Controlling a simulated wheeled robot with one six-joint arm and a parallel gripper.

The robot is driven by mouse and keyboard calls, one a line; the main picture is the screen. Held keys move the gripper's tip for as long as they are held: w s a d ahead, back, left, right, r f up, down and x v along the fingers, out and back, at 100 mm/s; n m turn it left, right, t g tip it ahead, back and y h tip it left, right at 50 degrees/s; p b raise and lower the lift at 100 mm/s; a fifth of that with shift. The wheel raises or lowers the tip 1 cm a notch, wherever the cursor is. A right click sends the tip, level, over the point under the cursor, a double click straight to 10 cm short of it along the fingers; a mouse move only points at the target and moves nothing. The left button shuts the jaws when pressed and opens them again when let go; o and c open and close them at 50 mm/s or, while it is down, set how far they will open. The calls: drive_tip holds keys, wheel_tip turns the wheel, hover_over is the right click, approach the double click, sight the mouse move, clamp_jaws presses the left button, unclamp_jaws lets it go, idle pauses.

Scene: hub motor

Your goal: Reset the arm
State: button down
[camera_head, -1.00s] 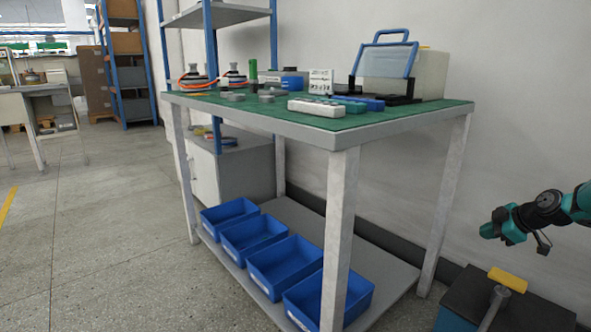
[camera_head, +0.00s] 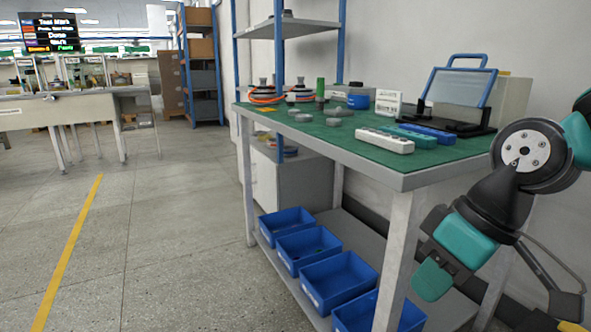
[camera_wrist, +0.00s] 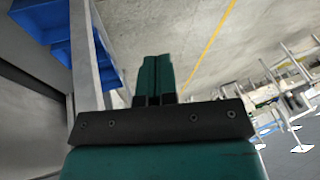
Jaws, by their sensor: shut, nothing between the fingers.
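My gripper (camera_head: 432,279) shows at the lower right in the head view, in front of the workbench's (camera_head: 405,186) near right leg and apart from the bench top. My arm comes in from the right edge, bent downward at a large round joint. In the wrist view my gripper's two teal fingers (camera_wrist: 155,80) lie side by side, closed together and empty. Beyond them are grey floor and a pale bench leg.
Blue bins (camera_head: 337,280) stand on the bench's lower shelf. The green top holds a white power strip (camera_head: 384,141), grey parts (camera_head: 341,112) and a clear-lidded fixture (camera_head: 461,90). Open floor with a yellow line (camera_head: 72,247) lies to the left.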

drive_tip(key=s+a, duration=0.2)
drive_tip(key=s, duration=0.6)
wheel_tip(320, 180, up, 38)
drive_tip(key=s+g+p, duration=0.1)
drive_tip(key=p, duration=3.7)
drive_tip(key=shift+d+r+m+p, duration=0.15)
drive_tip(key=shift+r+m+p, duration=0.05)
drive_tip(key=shift+m+p, duration=0.2)
drive_tip(key=shift+s, duration=0.1)
